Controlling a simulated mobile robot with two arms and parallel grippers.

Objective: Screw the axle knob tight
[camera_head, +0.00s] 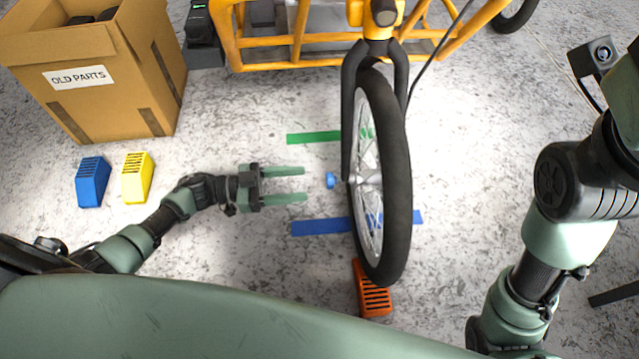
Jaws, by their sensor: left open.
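The axle knob (330,180) is small and blue. It sits at the left side of the front wheel's hub, on the axle. The front wheel (398,180) has a black tyre and stands upright in a black fork. My left gripper (306,184) is open and empty, with its two green fingers pointing right toward the knob. The fingertips end just short of the knob, and the knob lies level with the gap between them. My right arm shows at the right, but its gripper is out of view.
An orange block (373,290) touches or nearly touches the wheel's lower end. Green tape (312,138) and blue tape (318,227) mark the floor. A yellow block (137,178), a blue block (92,182) and an "OLD PARTS" box (150,60) stand left. The orange bike frame (310,62) is behind.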

